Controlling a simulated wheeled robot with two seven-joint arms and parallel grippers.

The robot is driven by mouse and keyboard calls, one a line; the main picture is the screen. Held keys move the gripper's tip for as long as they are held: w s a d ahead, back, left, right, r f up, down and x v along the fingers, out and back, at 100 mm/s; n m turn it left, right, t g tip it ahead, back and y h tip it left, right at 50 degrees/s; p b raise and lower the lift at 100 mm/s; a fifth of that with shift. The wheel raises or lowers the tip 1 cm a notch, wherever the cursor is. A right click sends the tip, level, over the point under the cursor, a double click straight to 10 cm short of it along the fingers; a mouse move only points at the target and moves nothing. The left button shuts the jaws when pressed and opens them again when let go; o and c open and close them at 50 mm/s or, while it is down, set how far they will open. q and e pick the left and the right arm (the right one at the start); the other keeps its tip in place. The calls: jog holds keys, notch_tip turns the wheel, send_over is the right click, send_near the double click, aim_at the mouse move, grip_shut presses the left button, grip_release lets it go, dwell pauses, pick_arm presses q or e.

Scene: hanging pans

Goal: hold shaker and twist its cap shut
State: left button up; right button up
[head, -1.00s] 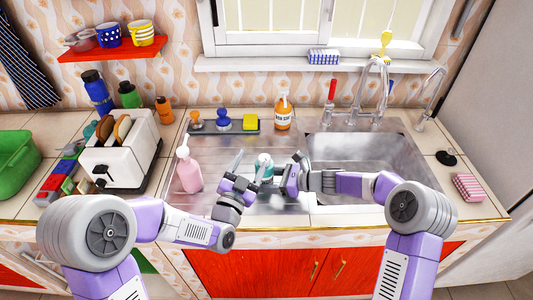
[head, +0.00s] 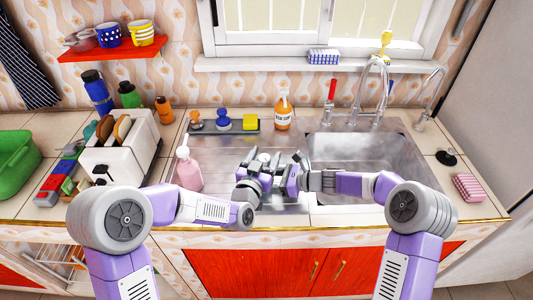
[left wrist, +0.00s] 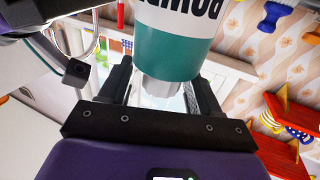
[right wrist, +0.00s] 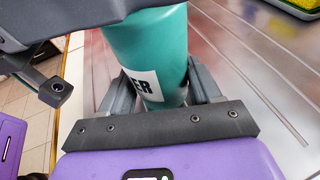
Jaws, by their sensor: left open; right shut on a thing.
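The shaker (head: 264,157) stands over the left drainboard of the sink, mostly hidden by my grippers in the head view. The right wrist view shows its teal body (right wrist: 147,40) with part of a white label. My right gripper (right wrist: 158,88) is shut on that body. In the left wrist view the shaker's teal band (left wrist: 172,55) leads to a pale grey cap (left wrist: 160,88). My left gripper (left wrist: 162,92) is open with one finger on each side of the cap. In the head view my left gripper (head: 258,163) is close beside my right gripper (head: 282,171).
A pink pump bottle (head: 188,172) stands left of my left gripper. Behind are a tray (head: 205,130) with brushes and a yellow sponge (head: 250,121), and an orange soap bottle (head: 283,115). The sink basin (head: 370,155) lies to the right. A toaster (head: 118,155) is at left.

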pick_arm(q)
jog(key=shift+x, duration=0.8)
jog(key=shift+c, duration=0.2)
jog(key=c, duration=1)
jog(key=shift+o, duration=0.2)
jog(key=shift+m+h, duration=0.3)
jog(key=shift+h, duration=0.1)
jog(key=shift+d+m+g+h, duration=0.2)
jog(key=shift+m+g+h, duration=0.85)
jog(key=shift+h, duration=0.45)
jog(key=shift+s+d+r+m+g+h, duration=0.1)
jog(key=shift+m+g+h, duration=0.35)
jog(key=shift+m+h, duration=0.1)
jog(key=shift+s+d+m+g+h, duration=0.1)
jog(key=shift+m+g+h, duration=0.3)
jog(key=shift+h, duration=0.15)
